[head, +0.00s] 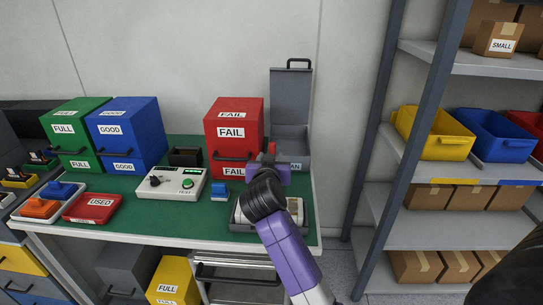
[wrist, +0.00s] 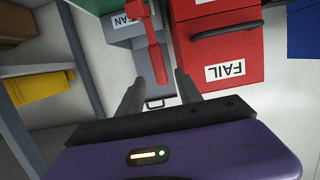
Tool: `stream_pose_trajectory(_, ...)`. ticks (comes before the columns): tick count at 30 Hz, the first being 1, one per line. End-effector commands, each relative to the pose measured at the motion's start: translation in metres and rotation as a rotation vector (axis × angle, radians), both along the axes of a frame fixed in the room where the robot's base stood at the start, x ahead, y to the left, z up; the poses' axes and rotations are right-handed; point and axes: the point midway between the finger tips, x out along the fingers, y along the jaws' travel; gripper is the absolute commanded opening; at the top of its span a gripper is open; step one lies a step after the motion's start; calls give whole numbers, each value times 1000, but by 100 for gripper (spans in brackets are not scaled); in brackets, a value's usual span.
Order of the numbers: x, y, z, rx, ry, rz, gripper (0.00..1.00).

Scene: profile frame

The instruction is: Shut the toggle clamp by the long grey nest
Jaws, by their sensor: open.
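The long grey nest (head: 240,226) lies on the green bench top near its front right, with a pale part (head: 296,207) in it. My arm covers the nest's middle. A red lever, apparently the toggle clamp's handle (wrist: 155,50), shows in the wrist view; its end lies between my fingers in the picture. In the head view a small red piece (head: 271,148) stands up behind my gripper (head: 268,170). My gripper is open in the wrist view (wrist: 158,88). I cannot tell whether the fingers touch the lever. The clamp's base is hidden.
The red FAIL box (head: 234,120) stands close behind my gripper. A grey bin with its lid raised (head: 291,95) is beside it at the right. A tester (head: 170,183) and a blue block (head: 220,192) lie left of the nest. Shelving (head: 440,150) stands at the right.

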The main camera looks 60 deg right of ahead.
Motion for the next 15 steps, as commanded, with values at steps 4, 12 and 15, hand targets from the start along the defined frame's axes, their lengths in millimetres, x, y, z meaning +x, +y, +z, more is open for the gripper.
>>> stream_pose_trajectory(4,-5,15,4,1,-1,2,42)
stream_pose_trajectory(12,-8,19,5,0,0,0,42)
stream_pose_trajectory(15,-8,19,5,0,0,0,38)
